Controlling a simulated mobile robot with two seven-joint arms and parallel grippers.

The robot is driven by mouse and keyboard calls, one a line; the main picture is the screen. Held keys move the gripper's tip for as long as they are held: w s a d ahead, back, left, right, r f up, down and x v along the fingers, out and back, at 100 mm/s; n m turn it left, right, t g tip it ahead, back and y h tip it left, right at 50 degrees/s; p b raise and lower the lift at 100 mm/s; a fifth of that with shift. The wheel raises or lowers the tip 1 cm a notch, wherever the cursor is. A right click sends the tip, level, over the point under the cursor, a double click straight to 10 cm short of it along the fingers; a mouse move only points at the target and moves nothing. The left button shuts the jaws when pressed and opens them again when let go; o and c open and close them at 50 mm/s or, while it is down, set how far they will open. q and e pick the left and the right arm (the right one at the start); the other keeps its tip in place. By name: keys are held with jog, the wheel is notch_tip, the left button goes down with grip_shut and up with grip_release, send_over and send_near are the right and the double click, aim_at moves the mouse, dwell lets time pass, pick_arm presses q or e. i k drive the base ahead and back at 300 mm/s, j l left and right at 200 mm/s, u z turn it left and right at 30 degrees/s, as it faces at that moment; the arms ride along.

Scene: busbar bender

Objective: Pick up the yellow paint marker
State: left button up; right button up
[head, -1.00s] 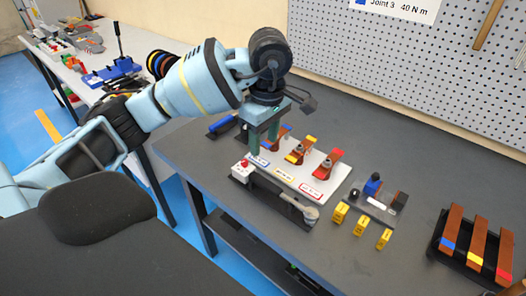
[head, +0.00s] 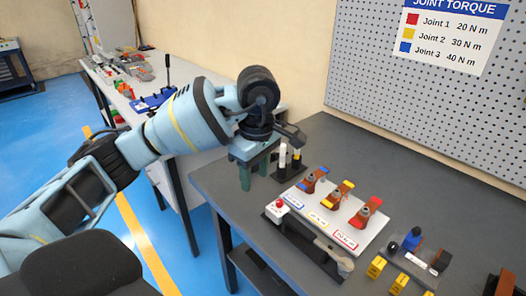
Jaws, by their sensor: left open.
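My left gripper (head: 253,176) points down at the near left edge of the dark workbench, open and empty. Just right of its fingers, a small dark holder (head: 287,174) stands on the bench with slim upright markers in it. One is a white marker (head: 282,156). Beside it is a marker with yellow on it (head: 296,158), seemingly the yellow paint marker; its details are small. The gripper's fingers are apart from both in the picture. My wrist hangs close above the markers. My right gripper is not in view.
A white board (head: 325,216) with blue, yellow and red tipped copper pieces lies right of the holder. Yellow blocks (head: 376,267) and a small dark stand (head: 418,255) are further right. A pegboard (head: 430,110) with a torque chart stands behind. The bench behind the board is clear.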

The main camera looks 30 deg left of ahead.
aim_at(297, 152)
jog(key=u, duration=0.75)
